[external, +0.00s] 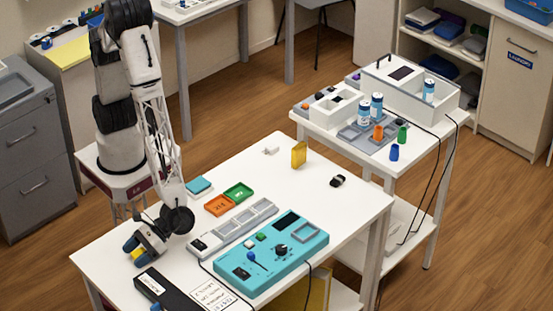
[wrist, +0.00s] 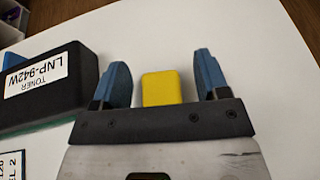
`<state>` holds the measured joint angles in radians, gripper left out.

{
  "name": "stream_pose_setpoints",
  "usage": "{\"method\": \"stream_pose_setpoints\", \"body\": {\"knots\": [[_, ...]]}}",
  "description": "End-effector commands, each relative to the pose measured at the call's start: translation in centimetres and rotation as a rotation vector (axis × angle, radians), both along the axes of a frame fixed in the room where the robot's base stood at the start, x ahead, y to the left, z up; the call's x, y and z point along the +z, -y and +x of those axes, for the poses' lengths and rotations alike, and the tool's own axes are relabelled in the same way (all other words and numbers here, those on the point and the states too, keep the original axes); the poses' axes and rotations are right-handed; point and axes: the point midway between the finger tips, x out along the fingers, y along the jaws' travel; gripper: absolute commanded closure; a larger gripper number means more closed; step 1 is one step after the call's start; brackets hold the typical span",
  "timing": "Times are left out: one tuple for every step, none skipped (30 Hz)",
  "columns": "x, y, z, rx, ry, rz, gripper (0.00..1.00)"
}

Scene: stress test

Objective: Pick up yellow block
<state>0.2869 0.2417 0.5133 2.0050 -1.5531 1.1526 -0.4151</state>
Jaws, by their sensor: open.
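The yellow block (wrist: 161,88) shows in the wrist view between the two blue fingers of my gripper (wrist: 162,66), with a gap on each side. The block's lower end is hidden behind the dark gripper bar. In the external view my gripper (external: 135,251) is low over the left end of the white table, open, and a small part of the yellow block (external: 138,254) shows among the fingers. Whether the fingers touch the table cannot be told. A second, upright yellow piece (external: 299,154) stands at the far side of the table.
A black toner box (wrist: 42,90) lies close to the left finger in the wrist view. Right of my gripper are a grey compartment tray (external: 233,228) and a teal device (external: 271,257). Orange (external: 218,205) and green (external: 238,192) trays lie behind. The table edge is near.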

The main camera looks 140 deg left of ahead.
Motion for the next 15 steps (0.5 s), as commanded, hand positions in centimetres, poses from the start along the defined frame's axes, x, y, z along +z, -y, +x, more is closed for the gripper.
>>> {"method": "stream_pose_setpoints", "body": {"knots": [[0.0,-0.01,0.01,0.0,0.0,0.0,0.32],[0.01,-0.02,0.01,0.0,0.0,0.0,0.32],[0.01,-0.02,0.01,0.0,0.0,0.0,0.32],[0.01,-0.03,0.01,0.0,0.0,0.0,0.32],[0.01,-0.03,0.01,0.0,0.0,0.0,0.32],[0.01,-0.03,0.01,0.0,0.0,0.0,0.32],[0.01,-0.03,0.01,0.0,0.0,0.0,0.32],[0.02,-0.03,0.02,0.0,0.0,0.0,0.32],[0.02,-0.03,0.02,0.0,0.0,0.0,0.32],[0.02,-0.04,0.02,0.0,0.0,0.0,0.32],[0.02,-0.03,0.02,0.001,0.0,0.0,0.32],[0.02,-0.03,0.02,0.001,0.0,0.0,0.32],[0.02,-0.03,0.02,0.001,0.0,0.0,0.32],[0.02,-0.03,0.02,0.001,0.0,0.0,0.33],[0.02,-0.03,0.02,0.001,0.0,0.0,0.4]]}}
